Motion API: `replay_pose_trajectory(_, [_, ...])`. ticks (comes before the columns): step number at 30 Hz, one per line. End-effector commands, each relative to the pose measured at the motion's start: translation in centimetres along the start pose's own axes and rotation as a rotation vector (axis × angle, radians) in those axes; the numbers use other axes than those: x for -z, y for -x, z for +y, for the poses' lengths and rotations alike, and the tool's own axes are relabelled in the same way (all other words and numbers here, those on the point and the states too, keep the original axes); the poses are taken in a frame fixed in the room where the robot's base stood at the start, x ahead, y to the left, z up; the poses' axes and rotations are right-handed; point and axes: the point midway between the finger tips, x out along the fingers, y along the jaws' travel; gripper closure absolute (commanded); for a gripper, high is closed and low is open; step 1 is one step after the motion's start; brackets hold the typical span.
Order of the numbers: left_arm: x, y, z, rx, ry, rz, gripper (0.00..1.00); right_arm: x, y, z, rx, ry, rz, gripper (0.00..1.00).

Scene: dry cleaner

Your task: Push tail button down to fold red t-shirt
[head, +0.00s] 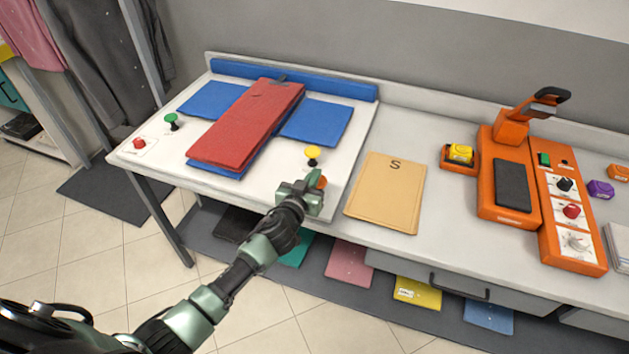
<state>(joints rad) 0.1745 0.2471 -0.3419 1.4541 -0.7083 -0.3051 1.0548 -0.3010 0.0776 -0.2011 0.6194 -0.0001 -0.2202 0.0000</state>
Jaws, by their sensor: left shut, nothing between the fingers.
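The red t-shirt (248,125) lies as a narrow folded strip on the middle of the blue folding board (318,122), whose blue side flaps lie flat. Several buttons stand on the white board around it: a red button (139,143), a green knob (171,118), a yellow knob (312,152) and an orange button (321,182). I cannot read which one is the tail button. My left gripper (308,190) is shut and empty at the table's front edge, close beside the orange button and partly covering it. I cannot tell whether they touch. My right gripper is out of view.
A tan folder marked S (385,195) lies right of the board. Clothes hang at the left. Colored folded items lie on the shelf below.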

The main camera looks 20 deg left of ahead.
Motion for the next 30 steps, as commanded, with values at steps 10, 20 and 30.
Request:
replay_pose_trajectory(10, [-2.4, -0.5, 0.1, -0.001, 0.0, 0.0, 1.0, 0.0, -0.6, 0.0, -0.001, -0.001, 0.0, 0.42])
replay_pose_trajectory(20, [-2.9, -0.6, 0.0, -0.001, 0.0, 0.0, 1.0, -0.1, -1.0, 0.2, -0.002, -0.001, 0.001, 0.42])
replay_pose_trajectory(30, [-7.2, -1.3, -0.1, 0.0, 0.001, -0.005, 1.0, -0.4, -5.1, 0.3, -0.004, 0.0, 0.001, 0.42])
